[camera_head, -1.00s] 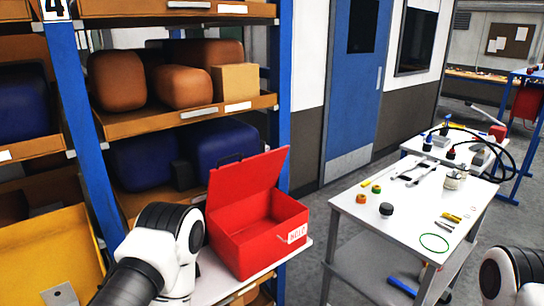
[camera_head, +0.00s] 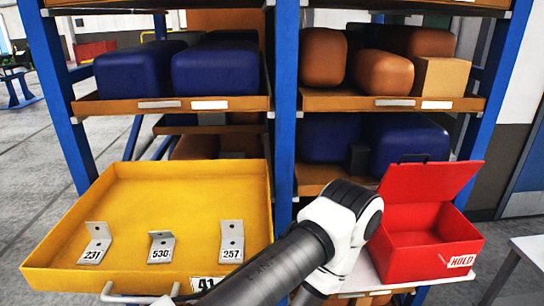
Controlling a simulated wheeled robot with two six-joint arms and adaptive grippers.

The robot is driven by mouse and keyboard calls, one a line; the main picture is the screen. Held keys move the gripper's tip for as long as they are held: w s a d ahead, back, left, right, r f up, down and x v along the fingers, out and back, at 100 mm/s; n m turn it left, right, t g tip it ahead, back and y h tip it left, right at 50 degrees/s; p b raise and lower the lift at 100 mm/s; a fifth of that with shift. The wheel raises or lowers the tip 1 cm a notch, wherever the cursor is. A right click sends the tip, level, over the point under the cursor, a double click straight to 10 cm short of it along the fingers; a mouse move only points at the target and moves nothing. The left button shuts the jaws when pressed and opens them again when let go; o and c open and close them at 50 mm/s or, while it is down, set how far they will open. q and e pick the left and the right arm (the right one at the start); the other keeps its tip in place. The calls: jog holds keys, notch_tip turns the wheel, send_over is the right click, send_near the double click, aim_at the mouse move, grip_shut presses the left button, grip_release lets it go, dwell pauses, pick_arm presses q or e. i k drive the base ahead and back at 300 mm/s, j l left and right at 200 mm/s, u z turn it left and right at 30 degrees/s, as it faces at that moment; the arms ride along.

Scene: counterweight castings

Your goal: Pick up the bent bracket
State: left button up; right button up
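Three grey metal L-shaped brackets stand in a row in a yellow tray (camera_head: 200,172) at the lower left. The left bracket (camera_head: 98,236) is labelled 231, the middle bracket (camera_head: 161,241) 530 and the right bracket (camera_head: 231,234) 257. The middle one's upright plate looks lower and differently angled than the other two, but I cannot tell for sure which is bent. One of my arms crosses the lower middle, just right of the tray. Neither of my grippers is in view.
An open red box (camera_head: 418,256) labelled HOLD stands right of the tray, its lid raised. Blue posts and shelves (camera_head: 395,102) with blue and brown rounded blocks and a carton (camera_head: 440,78) rise behind. A white table edge (camera_head: 528,248) shows at the far right.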

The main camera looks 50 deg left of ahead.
aim_at(162, 247)
jog(key=u, duration=2.35)
jog(key=i+j+z, duration=0.15)
jog(key=j+z, duration=0.2)
jog(key=j, duration=0.45)
jog(key=i+j+z, duration=0.1)
jog(key=j+z, duration=0.3)
jog(key=j, duration=0.4)
jog(key=j+z, duration=0.35)
jog(key=j, duration=0.4)
